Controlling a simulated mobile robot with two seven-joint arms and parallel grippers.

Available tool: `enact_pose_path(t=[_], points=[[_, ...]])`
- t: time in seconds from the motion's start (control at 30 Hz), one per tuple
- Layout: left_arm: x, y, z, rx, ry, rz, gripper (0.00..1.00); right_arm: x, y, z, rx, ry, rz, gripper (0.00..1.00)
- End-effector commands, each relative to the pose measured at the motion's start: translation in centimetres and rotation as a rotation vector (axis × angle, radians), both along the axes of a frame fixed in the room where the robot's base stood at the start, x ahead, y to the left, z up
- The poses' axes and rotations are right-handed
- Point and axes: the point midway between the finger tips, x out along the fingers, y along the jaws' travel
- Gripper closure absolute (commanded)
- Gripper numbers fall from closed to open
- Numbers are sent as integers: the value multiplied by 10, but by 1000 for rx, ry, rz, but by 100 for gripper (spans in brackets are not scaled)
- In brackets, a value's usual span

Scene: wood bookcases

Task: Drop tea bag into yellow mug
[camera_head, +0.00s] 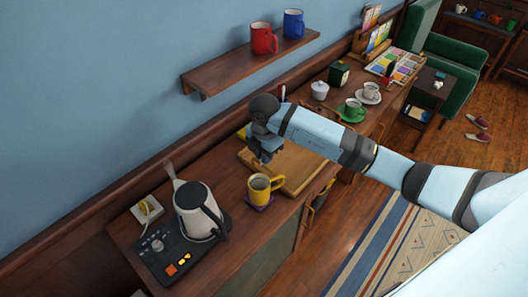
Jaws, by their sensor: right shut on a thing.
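The yellow mug (259,191) stands upright on a small purple coaster on the wooden counter, right of the kettle, with its handle to the right. My right gripper (266,157) is above and behind the mug, pointing down near the wooden board. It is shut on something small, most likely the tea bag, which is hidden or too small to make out. A bit of yellow (243,131) shows behind the gripper, partly hidden. My left gripper is out of view.
A kettle (200,207) on a black base stands left of the mug. A wooden board (300,175) lies right of it. A green cup (352,111) and a white lidded pot (320,90) stand farther right. Red (263,40) and blue (293,25) mugs sit on a wall shelf.

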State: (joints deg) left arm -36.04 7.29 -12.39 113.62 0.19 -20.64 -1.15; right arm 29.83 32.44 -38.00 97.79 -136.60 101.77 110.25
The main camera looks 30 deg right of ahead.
Motion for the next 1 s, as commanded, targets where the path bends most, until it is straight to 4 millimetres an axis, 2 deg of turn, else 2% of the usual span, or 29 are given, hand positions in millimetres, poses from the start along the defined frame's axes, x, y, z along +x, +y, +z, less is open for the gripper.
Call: enact_pose_path(t=[0.03,0.3,0.67,0.7,0.8,1.0], points=[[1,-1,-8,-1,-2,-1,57,0,0,-11,1,1,0,100],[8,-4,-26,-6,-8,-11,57,0,1,-41,1,0,2,100],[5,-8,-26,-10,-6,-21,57,0,0,-45,0,0,1,100],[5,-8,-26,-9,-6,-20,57,0,0,-45,0,0,1,77],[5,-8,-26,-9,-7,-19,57,0,0,-45,0,0,1,54],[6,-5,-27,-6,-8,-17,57,0,0,-45,0,0,1,54]])
